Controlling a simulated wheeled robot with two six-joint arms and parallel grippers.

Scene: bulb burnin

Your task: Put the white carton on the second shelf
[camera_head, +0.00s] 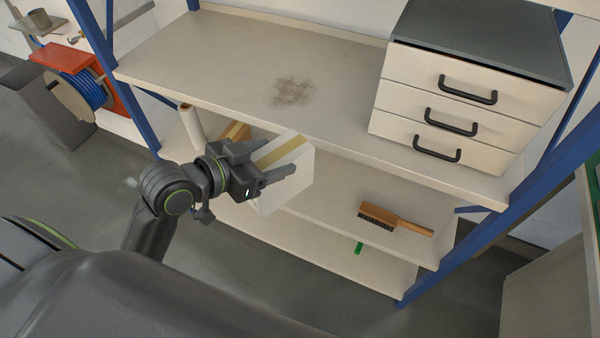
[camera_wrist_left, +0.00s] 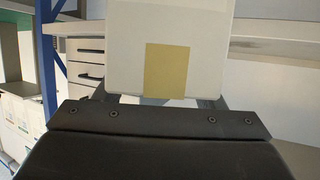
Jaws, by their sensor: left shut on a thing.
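The white carton (camera_head: 296,178) with a tan tape strip is held by my left gripper (camera_head: 270,168) in front of the shelf unit, near the height of the middle shelf. It also fills the upper middle of the left wrist view (camera_wrist_left: 190,30), with the tape facing the camera. The gripper's fingers are on either side of it. The middle shelf (camera_head: 335,212), below the top board (camera_head: 230,70), carries a brush (camera_head: 395,218) at its right. I cannot tell whether the carton touches the shelf. The right gripper is not in view.
A drawer unit (camera_head: 465,85) stands on the top board. A brown box (camera_head: 235,131) and a pale roll (camera_head: 192,127) are behind my gripper. Blue posts (camera_head: 490,235) bound the shelves. The middle shelf looks clear between carton and brush.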

